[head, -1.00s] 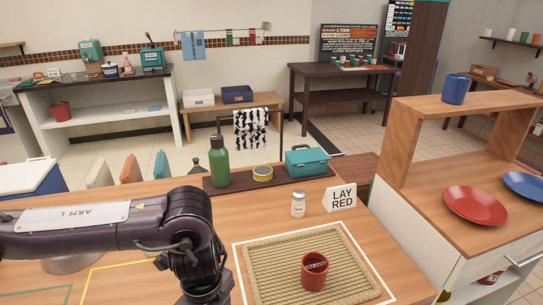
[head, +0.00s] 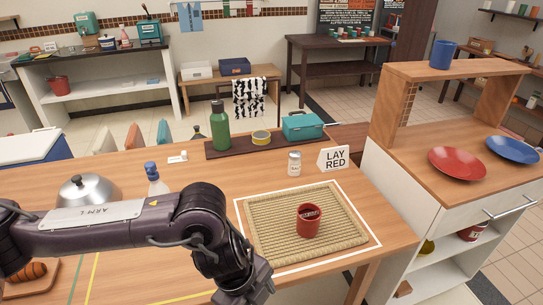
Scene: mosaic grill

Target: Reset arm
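My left arm comes in from the left over the wooden table (head: 150,255), its wrist bent downward. My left gripper (head: 245,297) is at the bottom edge of the head view; its fingers are cut off, so whether it is open or shut does not show. It is left of and in front of the woven mat (head: 345,225). A red cup (head: 309,221) stands upright on the mat, apart from the gripper. My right gripper is not in view.
A white shaker (head: 294,164) and a "LAY RED" sign (head: 334,158) stand behind the mat. A dark tray (head: 223,152) holds a green bottle (head: 219,127), a tin and a teal box. A silver dome (head: 88,190) is at left. A red plate (head: 457,163) lies on the right counter.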

